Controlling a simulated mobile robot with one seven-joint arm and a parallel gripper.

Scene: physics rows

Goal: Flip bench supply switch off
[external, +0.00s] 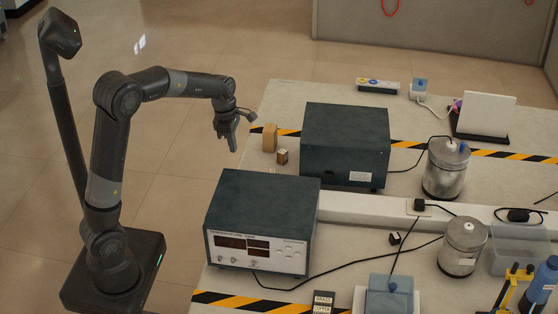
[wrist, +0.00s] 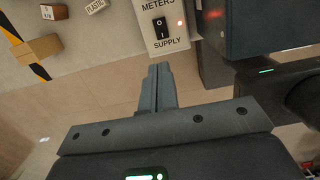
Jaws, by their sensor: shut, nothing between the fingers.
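The supply switch (wrist: 162,27) is a black rocker on a white panel (wrist: 180,42) in the wrist view. The panel reads METERS above it and SUPPLY below it. A small red light (wrist: 180,23) glows beside the rocker. Which side of the rocker is pressed in is too small to tell. My gripper (wrist: 160,68) is shut and empty, its fingertips just below the SUPPLY lettering in the picture. Whether they touch the panel is unclear. In the external view, my gripper (external: 232,146) hangs at the table's left edge; I cannot make out the switch there.
A dark instrument with red displays (external: 262,225) stands at the front left of the table. Another dark box (external: 345,145) is behind it. A wooden block (external: 270,138) and a smaller brown block (external: 282,157) sit near my gripper. Metal canisters (external: 445,170) and cables lie further right.

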